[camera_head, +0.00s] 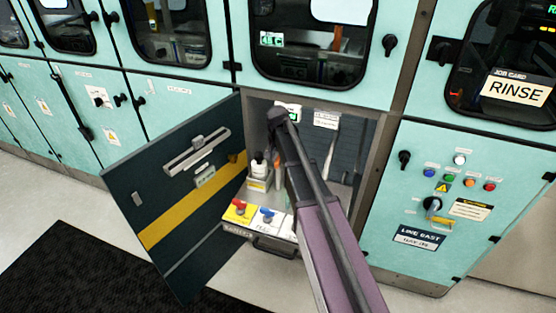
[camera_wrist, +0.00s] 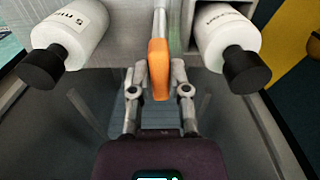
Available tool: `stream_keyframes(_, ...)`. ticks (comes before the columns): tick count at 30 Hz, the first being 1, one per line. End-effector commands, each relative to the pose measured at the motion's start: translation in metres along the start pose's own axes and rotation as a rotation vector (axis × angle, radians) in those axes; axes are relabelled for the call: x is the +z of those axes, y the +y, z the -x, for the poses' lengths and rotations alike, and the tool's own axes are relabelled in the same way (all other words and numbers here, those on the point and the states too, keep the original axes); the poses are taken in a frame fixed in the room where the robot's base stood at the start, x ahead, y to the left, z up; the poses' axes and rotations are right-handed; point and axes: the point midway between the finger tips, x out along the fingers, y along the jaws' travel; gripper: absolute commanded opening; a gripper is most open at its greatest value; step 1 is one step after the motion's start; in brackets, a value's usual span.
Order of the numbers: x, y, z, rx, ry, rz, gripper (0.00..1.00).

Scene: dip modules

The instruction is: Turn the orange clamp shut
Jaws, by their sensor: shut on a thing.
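The orange clamp (camera_wrist: 158,68) shows in the wrist view as an upright orange handle hanging on a pale vertical rod or pipe, between two bottles. My gripper (camera_wrist: 159,80) has one finger on each side of the handle's lower part and is shut on it. In the head view my arm reaches into an open cabinet (camera_head: 372,150).
White bottles with black caps flank the clamp closely, one at left (camera_wrist: 75,35) and one at right (camera_wrist: 228,40). The dark cabinet door (camera_head: 170,205) stands open at left. A pulled-out drawer (camera_head: 262,240) with red and blue knobs lies below my arm.

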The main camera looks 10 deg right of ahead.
Motion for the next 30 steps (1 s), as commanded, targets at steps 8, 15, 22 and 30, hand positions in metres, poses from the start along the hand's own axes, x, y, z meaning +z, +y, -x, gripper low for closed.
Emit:
stream_keyframes(8,0.0004,-0.0005,-0.0002,-0.001,-0.001,0.147,0.0)
stream_keyframes(15,0.0005,-0.0006,-0.0002,-0.001,-0.001,0.351,0.0)
stream_keyframes(22,0.0005,-0.0007,-0.0002,-0.002,-0.001,0.57,0.0)
stream_keyframes(30,0.0005,-0.0007,-0.0002,-0.002,-0.001,0.826,0.0)
